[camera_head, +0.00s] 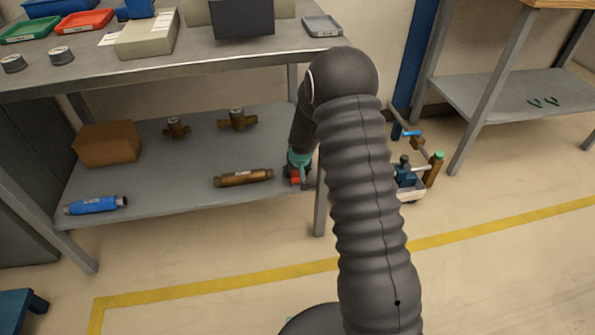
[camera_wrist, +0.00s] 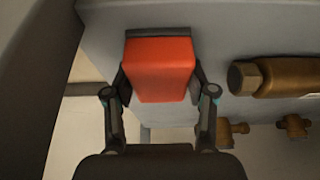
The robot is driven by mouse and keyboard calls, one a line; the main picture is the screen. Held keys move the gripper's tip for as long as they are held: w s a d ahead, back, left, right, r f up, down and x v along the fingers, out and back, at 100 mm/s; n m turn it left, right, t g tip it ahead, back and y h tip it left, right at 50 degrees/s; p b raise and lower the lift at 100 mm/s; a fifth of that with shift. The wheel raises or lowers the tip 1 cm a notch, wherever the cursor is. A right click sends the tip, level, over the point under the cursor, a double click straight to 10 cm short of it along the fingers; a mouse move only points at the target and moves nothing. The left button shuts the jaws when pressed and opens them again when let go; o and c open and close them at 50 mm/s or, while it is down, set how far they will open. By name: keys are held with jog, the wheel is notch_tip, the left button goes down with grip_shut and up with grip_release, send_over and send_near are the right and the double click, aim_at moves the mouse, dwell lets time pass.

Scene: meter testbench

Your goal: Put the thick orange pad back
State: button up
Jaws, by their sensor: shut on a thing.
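The thick orange pad (camera_wrist: 160,70) is a red-orange block, seen close up in the wrist view. My gripper (camera_wrist: 160,84) is shut on it, with one finger on each side. A dark strip shows along the pad's far edge. In the head view, the pad (camera_head: 295,176) shows small at my gripper (camera_head: 299,168), by the right end of the grey lower shelf (camera_head: 165,185). I cannot tell whether the pad touches the shelf. My arm hides part of this area.
A brass pipe (camera_head: 243,178) lies on the lower shelf beside my gripper. Brass fittings (camera_head: 238,119), a cardboard box (camera_head: 106,144) and a blue cylinder (camera_head: 95,205) are also there. A bench leg (camera_head: 320,205) stands close by. Trays and boxes occupy the bench top (camera_head: 185,65).

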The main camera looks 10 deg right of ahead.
jog(key=shift+f, duration=0.15)
jog(key=o, duration=1.1)
jog(key=shift+r, duration=0.4)
jog(key=v, duration=1.1)
jog(key=shift+s+r, duration=0.25)
